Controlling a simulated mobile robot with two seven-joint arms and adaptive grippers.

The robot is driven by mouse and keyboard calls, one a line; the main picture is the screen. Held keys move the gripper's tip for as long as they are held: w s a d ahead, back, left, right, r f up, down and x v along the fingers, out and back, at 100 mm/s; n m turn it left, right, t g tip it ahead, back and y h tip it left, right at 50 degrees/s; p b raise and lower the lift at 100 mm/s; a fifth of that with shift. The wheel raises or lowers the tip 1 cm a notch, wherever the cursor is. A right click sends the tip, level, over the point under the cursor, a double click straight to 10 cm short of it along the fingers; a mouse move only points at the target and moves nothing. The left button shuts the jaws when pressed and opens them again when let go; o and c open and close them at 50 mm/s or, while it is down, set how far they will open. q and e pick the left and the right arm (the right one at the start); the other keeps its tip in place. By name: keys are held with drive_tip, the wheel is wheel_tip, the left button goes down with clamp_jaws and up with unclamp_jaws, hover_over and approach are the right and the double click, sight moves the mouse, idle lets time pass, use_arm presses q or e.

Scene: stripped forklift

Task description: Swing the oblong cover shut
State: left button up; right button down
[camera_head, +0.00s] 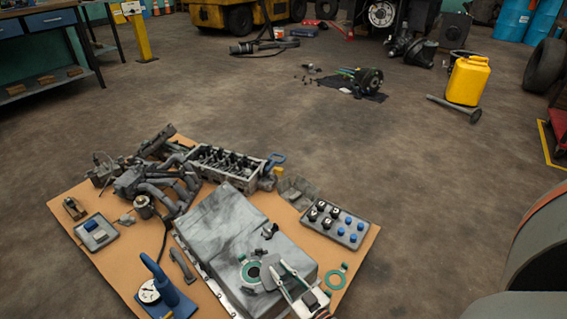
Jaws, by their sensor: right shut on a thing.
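A large grey block-like casing (212,232) lies on the tan board, with a flange and bolts along its left edge. A round opening with a green ring (252,272) shows on its top near the front. Beside the ring is a pale oblong piece that looks like the oblong cover (287,277), tilted above the casing's front right part. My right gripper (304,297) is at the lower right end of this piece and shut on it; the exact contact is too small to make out. My left gripper is not in view.
Open floor lies behind; a yellow can (468,82) stands there.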

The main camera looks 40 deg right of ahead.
drive_tip(key=shift+a+f, duration=0.1)
idle(0.3)
drive_tip(key=c, duration=1.9)
unclamp_jaws()
